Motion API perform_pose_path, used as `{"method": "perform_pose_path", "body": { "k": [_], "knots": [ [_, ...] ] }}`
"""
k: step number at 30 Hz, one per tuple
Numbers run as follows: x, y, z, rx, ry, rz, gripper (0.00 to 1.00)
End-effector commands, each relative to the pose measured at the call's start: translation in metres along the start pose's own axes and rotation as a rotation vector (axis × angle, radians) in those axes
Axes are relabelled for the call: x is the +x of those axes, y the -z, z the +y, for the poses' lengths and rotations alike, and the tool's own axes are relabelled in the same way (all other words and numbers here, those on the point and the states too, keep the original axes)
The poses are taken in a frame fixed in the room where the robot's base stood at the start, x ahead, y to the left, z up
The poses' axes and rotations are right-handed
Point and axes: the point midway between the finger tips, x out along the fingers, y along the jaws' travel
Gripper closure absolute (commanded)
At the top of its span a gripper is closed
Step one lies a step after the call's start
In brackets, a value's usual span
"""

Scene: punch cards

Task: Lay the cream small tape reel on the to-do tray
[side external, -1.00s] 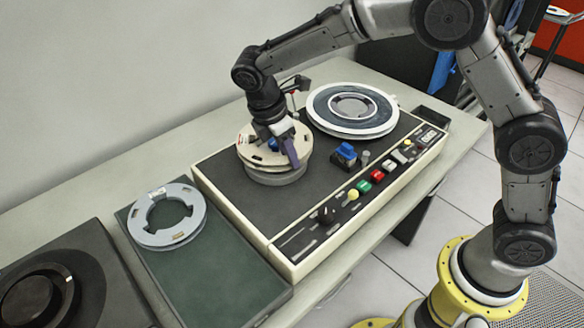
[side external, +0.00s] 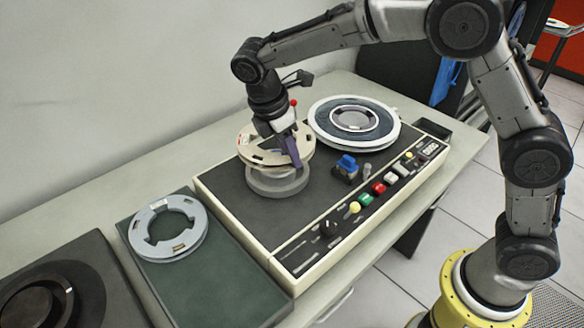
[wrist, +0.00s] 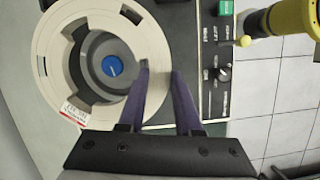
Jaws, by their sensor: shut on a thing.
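The cream small tape reel (side external: 262,156) is tilted a little above the grey left hub (side external: 277,182) of the tape machine. In the wrist view the reel (wrist: 152,52) shows a red-and-white label and a wide centre opening, with the blue hub knob (wrist: 112,66) seen through it. My gripper (side external: 293,158) is shut on the reel's rim, on the side nearer the controls; its purple fingers also show in the wrist view (wrist: 160,75). The green-topped tray (side external: 205,270) left of the machine carries a grey reel (side external: 190,243). No label shows which tray is the to-do tray.
A dark reel with a white rim (side external: 392,128) sits on the machine's right hub. A blue-topped block (side external: 346,165) and a row of coloured buttons (side external: 379,188) stand in front. A black tray (side external: 95,270) with a round dark object lies at the far left.

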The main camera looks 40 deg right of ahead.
Motion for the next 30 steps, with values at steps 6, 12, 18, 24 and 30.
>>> {"method": "perform_pose_path", "body": {
  "k": [6,12,18,24,30],
  "knots": [
    [-0.037,-0.011,0.001,0.002,-0.007,0.004,1.0],
    [-0.047,0.016,-0.017,-0.164,-0.053,0.008,1.0],
    [-0.06,0.056,-0.048,-0.426,-0.135,0.014,1.0],
    [-0.074,0.103,-0.095,-0.771,-0.243,0.016,1.0],
    [-0.083,0.131,-0.132,-1.018,-0.322,0.01,1.0]
  ]
}}
